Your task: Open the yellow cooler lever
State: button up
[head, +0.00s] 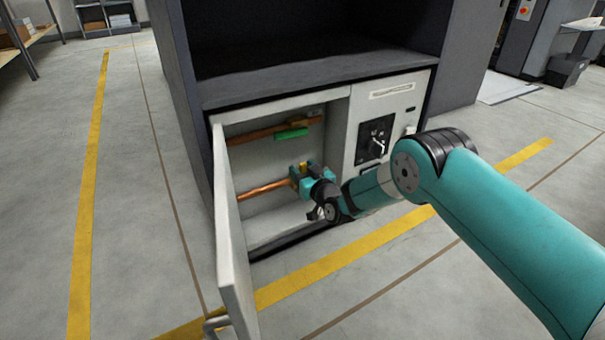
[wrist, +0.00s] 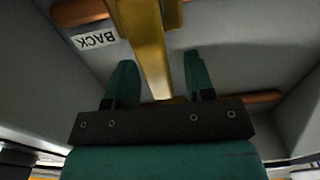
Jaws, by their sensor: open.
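The yellow lever (wrist: 146,50) runs down the middle of the wrist view, in front of a copper pipe. My gripper (wrist: 158,75) is open, with one teal finger on each side of the lever. I cannot tell whether either finger touches it. In the head view my gripper (head: 302,176) is inside the open cabinet at the lower copper pipe (head: 263,189). Only a little of the yellow lever (head: 301,169) shows there between the teal parts. A green lever (head: 291,133) lies along the upper copper pipe (head: 262,135).
The cabinet door (head: 232,245) stands open at the left of the compartment. A panel with a black switch (head: 375,140) is at the right. A label reading BACK (wrist: 95,39) is on the wall beside the pipe. Open floor lies in front.

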grip_shut()
jog(key=shift+s+a, duration=0.1)
jog(key=a+n, duration=0.1)
jog(key=n, duration=0.1)
jog(key=s+a+f+n+p, duration=0.1)
jog(key=n, duration=0.2)
jog(key=s+a+n, duration=0.1)
jog(key=n, duration=0.2)
jog(key=shift+f, duration=0.25)
jog(key=n, duration=0.1)
jog(key=f+n, duration=0.1)
jog(key=a+n, duration=0.1)
jog(key=shift+s+f+n, duration=0.25)
jog(key=shift+s+n, duration=0.1)
jog(key=shift+n, duration=0.05)
jog(key=shift+s+a+f+n+b, duration=0.15)
jog(key=shift+f+n, duration=0.25)
jog(key=shift+n, duration=0.45)
jog(key=shift+a+f+n+b, duration=0.15)
jog(key=shift+f+n, duration=0.25)
jog(key=shift+n, duration=0.5)
jog(key=shift+s+f+n+b, duration=0.15)
jog(key=shift+f+n, duration=0.25)
jog(key=shift+n, duration=0.45)
